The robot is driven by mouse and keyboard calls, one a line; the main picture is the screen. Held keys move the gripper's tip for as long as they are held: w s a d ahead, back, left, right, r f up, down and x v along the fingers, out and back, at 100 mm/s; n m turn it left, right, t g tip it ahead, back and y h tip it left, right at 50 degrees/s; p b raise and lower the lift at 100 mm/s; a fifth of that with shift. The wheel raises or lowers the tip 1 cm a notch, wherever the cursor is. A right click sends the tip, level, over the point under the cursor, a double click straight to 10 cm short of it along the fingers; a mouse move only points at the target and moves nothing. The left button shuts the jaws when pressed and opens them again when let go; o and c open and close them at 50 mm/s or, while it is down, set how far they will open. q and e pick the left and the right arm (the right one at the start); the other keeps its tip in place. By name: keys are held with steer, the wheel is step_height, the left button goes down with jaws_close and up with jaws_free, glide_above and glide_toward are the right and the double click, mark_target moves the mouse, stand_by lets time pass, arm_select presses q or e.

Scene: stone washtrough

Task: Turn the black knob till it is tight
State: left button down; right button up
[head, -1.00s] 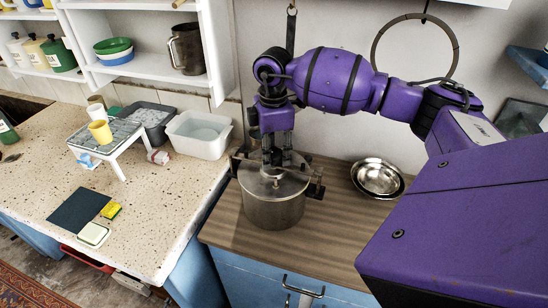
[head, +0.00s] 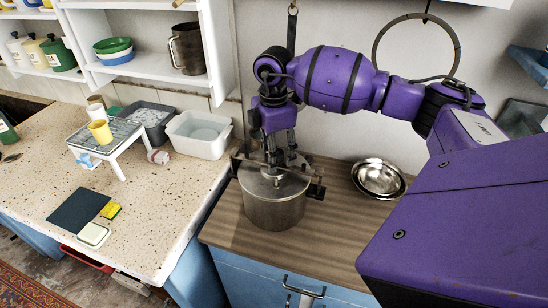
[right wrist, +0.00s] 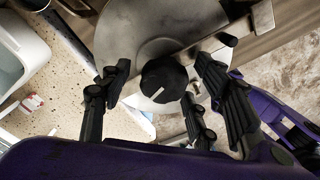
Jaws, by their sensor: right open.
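A metal pot (head: 274,208) with a clamped lid stands on the brown wooden worktop. The black knob (right wrist: 164,79) sits at the middle of the lid's clamp bar and has a white line on its top; in the head view the gripper largely hides it. My right gripper (head: 277,167) points down over the lid, open. In the right wrist view its fingers stand on both sides of the knob, with gaps between them and it. My left gripper is not in view.
Nested metal bowls (head: 379,178) stand right of the pot. On the speckled counter at left are a white basin (head: 199,134), a small white rack (head: 107,138) and a dark mat (head: 79,210). A wall shelf (head: 150,72) hangs above. The worktop in front of the pot is clear.

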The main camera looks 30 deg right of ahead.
steer(key=n, duration=0.6)
steer(key=shift+f+n, duration=0.15)
steer(key=shift+n, duration=0.15)
steer(key=n+b, duration=0.1)
steer(key=n, duration=0.3)
steer(key=shift+n, duration=1.4)
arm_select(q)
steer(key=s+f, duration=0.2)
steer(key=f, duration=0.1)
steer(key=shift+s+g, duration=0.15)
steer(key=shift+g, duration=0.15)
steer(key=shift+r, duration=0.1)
arm_select(e)
steer(key=shift+c, duration=0.4)
steer(key=c, duration=0.7)
steer(key=shift+m+p, duration=0.45)
steer(key=shift+m, duration=0.85)
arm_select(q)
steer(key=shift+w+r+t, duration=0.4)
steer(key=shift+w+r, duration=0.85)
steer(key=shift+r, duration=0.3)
arm_select(e)
steer(key=shift+m, duration=0.7)
